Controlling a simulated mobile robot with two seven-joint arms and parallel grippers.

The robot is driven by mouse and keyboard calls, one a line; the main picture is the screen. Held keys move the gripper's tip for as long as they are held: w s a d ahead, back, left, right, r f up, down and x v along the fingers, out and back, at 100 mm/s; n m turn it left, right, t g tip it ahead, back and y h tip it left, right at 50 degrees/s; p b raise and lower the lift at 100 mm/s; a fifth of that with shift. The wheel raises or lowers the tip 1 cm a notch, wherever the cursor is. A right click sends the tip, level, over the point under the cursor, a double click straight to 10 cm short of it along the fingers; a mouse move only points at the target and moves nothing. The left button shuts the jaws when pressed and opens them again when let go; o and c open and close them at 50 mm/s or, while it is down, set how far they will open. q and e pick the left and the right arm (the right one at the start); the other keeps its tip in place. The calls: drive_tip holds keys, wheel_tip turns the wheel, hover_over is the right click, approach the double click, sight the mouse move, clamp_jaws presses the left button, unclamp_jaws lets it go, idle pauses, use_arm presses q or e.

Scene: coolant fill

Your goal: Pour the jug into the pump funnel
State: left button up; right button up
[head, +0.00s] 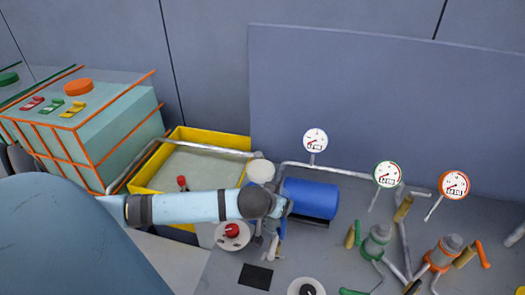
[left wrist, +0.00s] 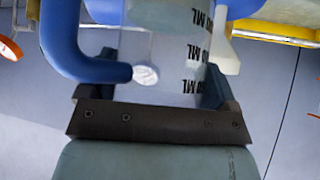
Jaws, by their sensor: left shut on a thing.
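My left gripper (head: 283,207) reaches in from the left beside the blue pump cylinder (head: 312,198). The left wrist view shows the gripper (left wrist: 158,82) shut on a clear jug (left wrist: 165,55) with black ML marks. A thick blue handle (left wrist: 60,40) curves along its left side. In the head view the jug is mostly hidden by my wrist; I cannot tell its tilt or fill level. A pale round cup (head: 261,170), which looks like the funnel, stands just behind my wrist, left of the pump cylinder. No liquid stream is visible. My right gripper is not in view.
A yellow-rimmed tray (head: 210,135) lies behind my arm. Gauges on pipes, including a green-rimmed one (head: 387,174), and valves with orange (head: 483,254) and green handles crowd the right. A panel (head: 385,95) closes the back.

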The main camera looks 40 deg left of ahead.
use_arm(q)
drive_tip(key=shift+w+a+r, duration=0.1)
drive_tip(key=shift+a+r, duration=0.05)
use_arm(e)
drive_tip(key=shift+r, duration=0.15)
use_arm(q)
drive_tip(key=shift+w+a+r+g+h+p, duration=0.15)
drive_tip(key=shift+a+r+g+h+p, duration=0.05)
drive_tip(key=shift+g+h+p, duration=0.15)
drive_tip(key=shift+w+a+r+h, duration=0.15)
drive_tip(key=shift+a+r+h, duration=0.1)
drive_tip(key=shift+a, duration=0.1)
drive_tip(key=shift+w+a+r+n+g+h+p, duration=0.3)
drive_tip(key=shift+a+n+g+h+p, duration=0.1)
drive_tip(key=shift+a+g+h, duration=0.15)
drive_tip(key=shift+w+a+r+g+h, duration=0.3)
drive_tip(key=shift+w+a+g+h, duration=0.1)
drive_tip(key=shift+a+h, duration=0.15)
drive_tip(key=a+h, duration=0.1)
drive_tip(key=w+r+n+g+h+b, duration=0.1)
drive_tip(key=a+h, duration=0.1)
drive_tip(key=shift+w+a+r+n+g, duration=0.3)
drive_tip(key=shift+a+r+g, duration=0.05)
drive_tip(key=shift+r+g, duration=0.05)
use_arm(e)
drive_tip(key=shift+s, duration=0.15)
